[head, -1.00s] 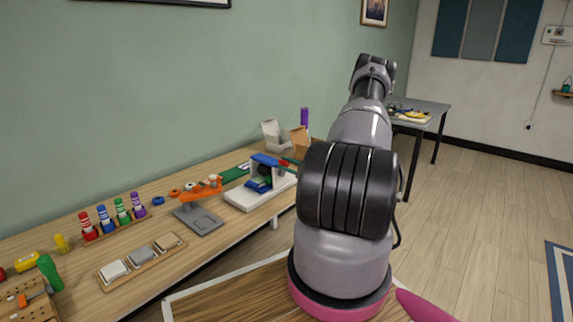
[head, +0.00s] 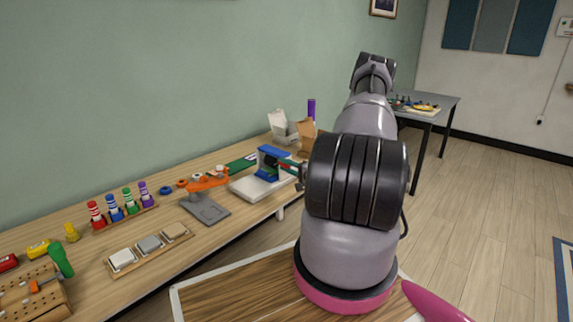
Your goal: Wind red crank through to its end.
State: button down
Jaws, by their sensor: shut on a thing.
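A small device with a blue frame (head: 274,152) stands on a white base (head: 250,190) near the far end of the long wooden bench. A small bit of red, which looks like the red crank (head: 284,161), shows at the device's right side. The rest of the crank is hidden. My gripper (head: 298,170) shows only in part, as a dark end at the device's right side, mostly behind my arm. It is shut at the crank. The fingertips and the crank's exact angle are too small to tell.
An orange tool on a grey plate (head: 207,208) stands left of the device. Several coloured bottles (head: 120,207) and a wooden tray with blocks (head: 150,247) lie further left. Cartons (head: 290,130) and a purple cylinder (head: 311,108) stand behind. The floor at right (head: 480,200) is clear.

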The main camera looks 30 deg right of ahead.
jog(key=shift+d, duration=0.15)
dwell(0.4)
jog(key=c, duration=0.6)
grip_release()
jog(key=shift+f, duration=0.1)
jog(key=shift+n, duration=0.3)
jog(key=shift+s, duration=0.1)
jog(key=v, duration=1)
jog(key=shift+s, duration=0.3)
jog(key=shift+c, duration=0.4)
